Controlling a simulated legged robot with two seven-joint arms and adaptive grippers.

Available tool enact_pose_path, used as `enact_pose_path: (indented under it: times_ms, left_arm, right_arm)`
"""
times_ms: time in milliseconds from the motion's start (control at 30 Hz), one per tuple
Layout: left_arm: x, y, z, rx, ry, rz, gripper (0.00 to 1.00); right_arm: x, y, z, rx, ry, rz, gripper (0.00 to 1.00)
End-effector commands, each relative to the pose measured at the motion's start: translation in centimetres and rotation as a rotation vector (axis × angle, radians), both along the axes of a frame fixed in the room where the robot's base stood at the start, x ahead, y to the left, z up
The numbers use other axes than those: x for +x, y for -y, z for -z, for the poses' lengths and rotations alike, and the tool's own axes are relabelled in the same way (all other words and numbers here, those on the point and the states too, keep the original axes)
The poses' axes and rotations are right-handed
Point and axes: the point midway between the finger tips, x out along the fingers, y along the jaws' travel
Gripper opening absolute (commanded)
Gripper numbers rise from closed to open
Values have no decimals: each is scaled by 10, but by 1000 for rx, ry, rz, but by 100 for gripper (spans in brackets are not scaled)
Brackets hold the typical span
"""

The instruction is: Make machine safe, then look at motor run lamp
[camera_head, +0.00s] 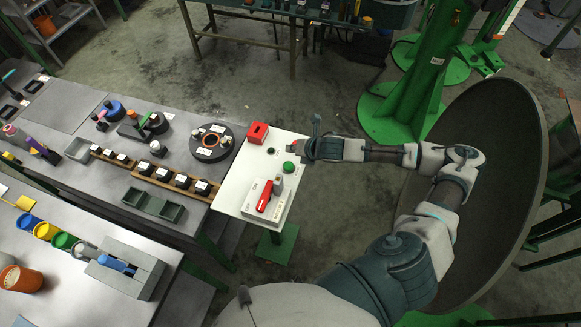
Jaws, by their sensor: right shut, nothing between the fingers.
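A white control panel (240,190) stands on a green post in the middle of the view. It bears a red box (258,132) at its far end, a small dark round part (270,150), a green round part (288,167) and a red lever (264,196) on a grey switch plate with small lettering. I cannot tell which round part is the motor run lamp, or whether any lamp is lit. My right gripper (297,150) is shut and empty at the panel's far right edge, close to the green part; contact cannot be told. My left gripper is out of view.
A grey bench (90,105) with a wooden rack of black blocks (160,175) lies to the left. A nearer bench holds coloured pots and a grey box (125,270). A large dark dish (485,200) and green column (415,85) stand right.

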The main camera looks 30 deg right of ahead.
Motion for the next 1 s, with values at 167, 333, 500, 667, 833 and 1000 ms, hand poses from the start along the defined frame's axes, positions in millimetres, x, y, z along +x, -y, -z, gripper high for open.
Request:
enact_pose_path:
  times_ms: [167, 333, 500, 667, 833, 1000]
  left_arm:
    - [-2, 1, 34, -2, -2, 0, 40]
    - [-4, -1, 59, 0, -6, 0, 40]
    - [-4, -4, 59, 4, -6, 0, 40]
    - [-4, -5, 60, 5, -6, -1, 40]
    - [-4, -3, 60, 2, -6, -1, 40]
    - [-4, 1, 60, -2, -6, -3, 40]
  right_arm:
    - [0, -4, 26, -2, 1, 0, 0]
    - [1, -1, 45, 0, -1, -1, 0]
    - [0, 1, 60, 3, -1, -1, 0]
    - [0, 1, 64, 4, 0, -1, 0]
    - [0, 0, 64, 3, 1, -1, 0]
    - [0, -3, 63, 1, 0, -2, 0]
